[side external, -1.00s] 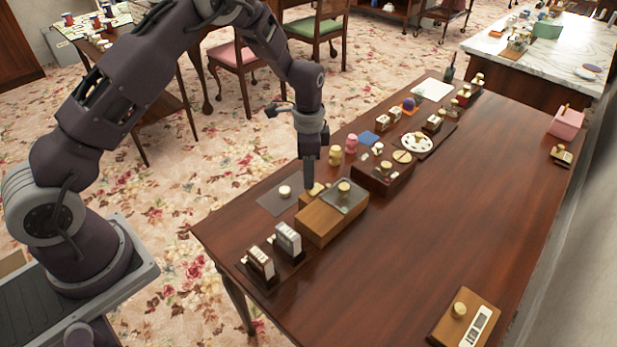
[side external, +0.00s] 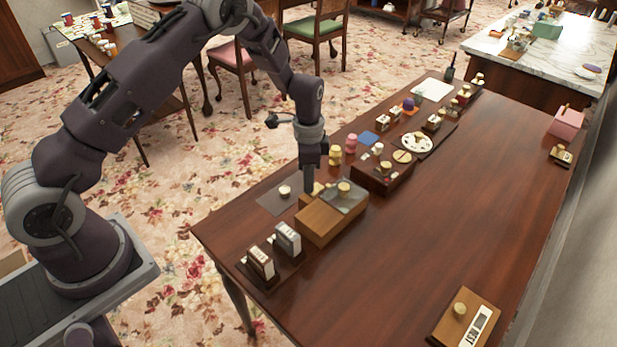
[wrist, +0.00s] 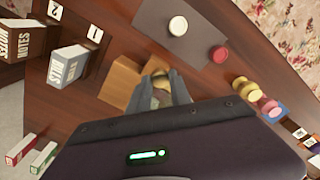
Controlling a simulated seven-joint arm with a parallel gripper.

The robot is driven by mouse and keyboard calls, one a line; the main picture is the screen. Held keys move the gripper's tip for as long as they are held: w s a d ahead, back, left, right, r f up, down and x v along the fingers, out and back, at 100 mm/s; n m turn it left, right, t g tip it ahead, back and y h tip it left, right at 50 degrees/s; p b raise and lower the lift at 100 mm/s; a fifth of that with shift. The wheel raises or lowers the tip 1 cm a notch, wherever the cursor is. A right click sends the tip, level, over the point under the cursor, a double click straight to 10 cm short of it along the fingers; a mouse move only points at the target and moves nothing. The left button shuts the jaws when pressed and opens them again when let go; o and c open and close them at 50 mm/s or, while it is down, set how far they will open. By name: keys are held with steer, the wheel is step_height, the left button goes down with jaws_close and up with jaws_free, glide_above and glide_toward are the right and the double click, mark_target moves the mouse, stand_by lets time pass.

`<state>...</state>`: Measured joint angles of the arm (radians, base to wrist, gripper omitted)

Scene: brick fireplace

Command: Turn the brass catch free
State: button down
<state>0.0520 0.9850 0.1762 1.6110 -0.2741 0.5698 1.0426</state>
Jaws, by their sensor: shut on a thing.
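The brass catch (wrist: 160,82) shows in the wrist view between the fingertips of my gripper (wrist: 162,90), at one end of a wooden box. In the side view, my gripper (side external: 309,190) points straight down at the left end of that wooden box (side external: 325,225), and a bit of brass (side external: 318,187) shows beside the fingers. The jaws are shut on the catch. A grey glassy plate with a round cream knob (side external: 344,188) lies on the box top. My fingers and palm hide part of the catch and most of the box in the wrist view.
The table's front middle is clear.

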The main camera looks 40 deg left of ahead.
steer(key=n, duration=0.8)
steer(key=shift+n, duration=0.4)
steer(key=n, duration=0.8)
steer(key=shift+n, duration=0.6)
steer(key=c, duration=1.2)
jaws_free()
